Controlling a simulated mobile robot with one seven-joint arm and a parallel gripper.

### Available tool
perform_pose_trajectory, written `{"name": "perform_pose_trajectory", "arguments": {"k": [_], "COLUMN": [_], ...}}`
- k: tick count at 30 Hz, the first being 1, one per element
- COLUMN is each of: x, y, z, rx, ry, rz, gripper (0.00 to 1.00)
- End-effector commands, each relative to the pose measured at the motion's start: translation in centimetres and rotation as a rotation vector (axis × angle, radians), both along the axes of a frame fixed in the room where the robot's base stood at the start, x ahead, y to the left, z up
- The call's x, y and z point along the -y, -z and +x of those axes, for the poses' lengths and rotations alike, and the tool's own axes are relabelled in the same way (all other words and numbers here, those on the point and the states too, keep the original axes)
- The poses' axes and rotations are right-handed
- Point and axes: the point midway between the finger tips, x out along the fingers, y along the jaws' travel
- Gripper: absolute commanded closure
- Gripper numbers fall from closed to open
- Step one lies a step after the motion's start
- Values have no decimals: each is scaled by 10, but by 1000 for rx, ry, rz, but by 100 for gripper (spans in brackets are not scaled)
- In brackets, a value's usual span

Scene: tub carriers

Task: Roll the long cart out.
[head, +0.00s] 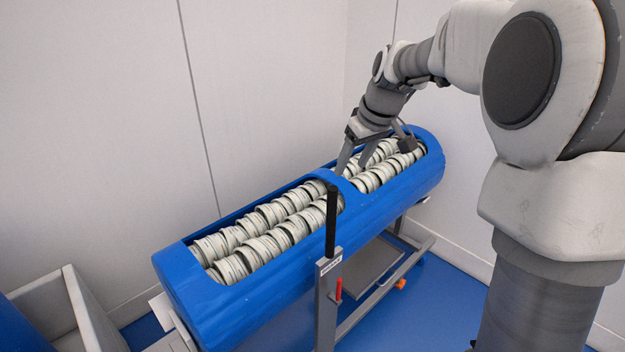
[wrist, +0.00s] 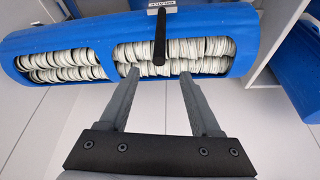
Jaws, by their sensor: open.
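The long cart is a blue tub (head: 290,275) on a grey frame, with two openings filled with rows of pale round cans (head: 255,235). An upright black handle (head: 331,225) stands at its near side on a grey post with a label and a red lever (head: 338,289). My gripper (head: 375,165) is open and empty, fingers pointing down over the tub near its middle bridge. In the wrist view, the handle (wrist: 160,38) appears between and just beyond the open fingertips (wrist: 158,76); the gap between them cannot be told.
White walls stand close behind the cart and at its right end. A pale open-topped bin (head: 62,305) and another blue thing (head: 20,330) are at the left. The frame has a lower shelf (head: 372,262) and an orange caster part (head: 401,284). Blue floor (head: 450,300) is clear at front right.

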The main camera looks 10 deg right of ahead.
Motion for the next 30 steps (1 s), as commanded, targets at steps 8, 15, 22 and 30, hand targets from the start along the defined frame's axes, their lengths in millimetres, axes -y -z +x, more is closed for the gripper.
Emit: {"name": "perform_pose_trajectory", "arguments": {"k": [8, 15, 22, 30], "x": [-3, -12, -20, -26], "y": [27, 76, 121, 155], "z": [12, 29, 46, 60], "rx": [-3, -4, -4, -2], "ry": [-5, -5, -4, -4], "rz": [4, 4, 4, 4], "gripper": [36, 36, 36, 36]}}
